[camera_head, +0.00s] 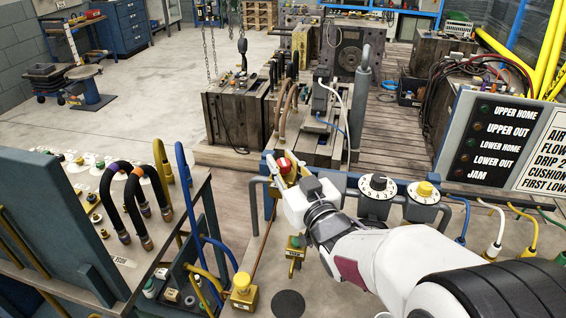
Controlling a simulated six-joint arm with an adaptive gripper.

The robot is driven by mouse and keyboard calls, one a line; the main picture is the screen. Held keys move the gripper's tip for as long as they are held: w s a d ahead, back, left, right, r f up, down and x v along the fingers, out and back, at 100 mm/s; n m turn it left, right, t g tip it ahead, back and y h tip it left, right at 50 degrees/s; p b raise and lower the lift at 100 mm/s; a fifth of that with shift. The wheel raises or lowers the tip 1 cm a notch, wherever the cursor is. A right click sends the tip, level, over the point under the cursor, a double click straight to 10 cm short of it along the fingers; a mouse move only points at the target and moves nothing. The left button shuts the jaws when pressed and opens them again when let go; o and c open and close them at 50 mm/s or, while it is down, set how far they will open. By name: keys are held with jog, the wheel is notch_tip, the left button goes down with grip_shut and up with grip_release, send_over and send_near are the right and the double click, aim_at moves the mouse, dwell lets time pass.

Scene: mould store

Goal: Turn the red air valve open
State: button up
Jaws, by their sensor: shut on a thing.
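The red air valve (284,166) shows as a small red part at the blue-grey rail, in the middle of the head view. My gripper (282,183) is at it, reaching in from the lower right. Its white body covers part of the valve and its yellow fitting. The gripper is shut on the red valve; the fingertips are small here and partly hidden. The valve's exact angle is hard to tell.
Right of my gripper, a white-faced dial (378,188) and a yellow-knobbed regulator (424,192) stand close by. Hoses and a yellow knob (241,281) lie in front. A panel with black and blue hoses (133,190) stands left. A labelled sign (497,140) is at right.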

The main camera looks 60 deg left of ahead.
jog(key=shift+r+n+g, duration=0.15)
jog(key=shift+n+g, duration=0.95)
jog(key=shift+g, duration=0.5)
jog(key=o, duration=1.1)
jog(key=shift+o, duration=0.2)
jog(key=d, duration=1.2)
jog(key=shift+w, duration=0.15)
